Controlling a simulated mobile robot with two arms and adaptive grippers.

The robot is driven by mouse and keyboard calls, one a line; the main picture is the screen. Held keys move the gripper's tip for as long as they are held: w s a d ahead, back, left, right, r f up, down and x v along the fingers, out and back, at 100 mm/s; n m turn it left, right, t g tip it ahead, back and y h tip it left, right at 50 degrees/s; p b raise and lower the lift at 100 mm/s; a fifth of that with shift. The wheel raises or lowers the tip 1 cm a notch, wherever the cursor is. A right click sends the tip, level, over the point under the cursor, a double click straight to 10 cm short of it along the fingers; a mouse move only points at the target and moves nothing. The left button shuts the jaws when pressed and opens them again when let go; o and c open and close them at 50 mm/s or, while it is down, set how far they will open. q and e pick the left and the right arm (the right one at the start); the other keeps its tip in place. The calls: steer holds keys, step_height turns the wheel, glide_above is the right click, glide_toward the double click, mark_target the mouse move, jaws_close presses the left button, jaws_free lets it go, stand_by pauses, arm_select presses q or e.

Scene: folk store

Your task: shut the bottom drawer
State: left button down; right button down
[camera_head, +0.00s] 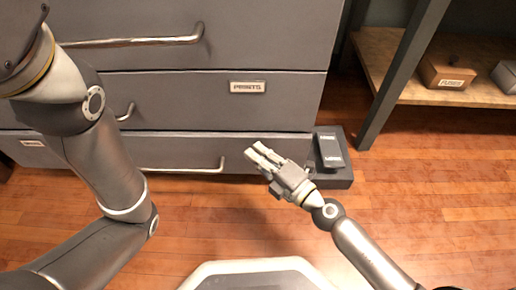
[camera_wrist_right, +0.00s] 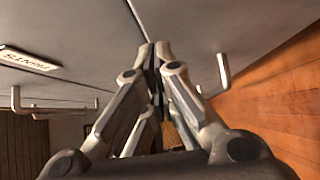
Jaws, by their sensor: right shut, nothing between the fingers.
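The bottom drawer (camera_head: 180,146) is the lowest grey front of the cabinet, with a bar handle (camera_head: 190,170) low on it. It looks nearly flush with the drawer above; I cannot tell whether a small gap remains. In the right wrist view its front (camera_wrist_right: 200,22) fills the top, with a handle (camera_wrist_right: 223,72) at right. My right gripper (camera_head: 255,151) is shut and empty, its fingertips at the right part of this front, right of the handle. The fingertips (camera_wrist_right: 158,50) look close to the face; contact is unclear. My left arm crosses the left side; its gripper is out of view.
The drawer above has a PRINTS label (camera_head: 248,87); a larger drawer front (camera_head: 260,35) is at the top. A dark box (camera_head: 330,150) stands beside the cabinet's lower right corner. A wooden shelf (camera_head: 400,85) holds a labelled brown box (camera_head: 448,73). The wood floor (camera_head: 440,200) at right is clear.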

mark_target(255, 139)
steer(key=shift+w, duration=0.45)
steer(key=shift+w+d+r, duration=0.1)
steer(key=shift+w+d, duration=0.1)
steer(key=shift+w, duration=1.05)
steer(key=shift+d, duration=0.1)
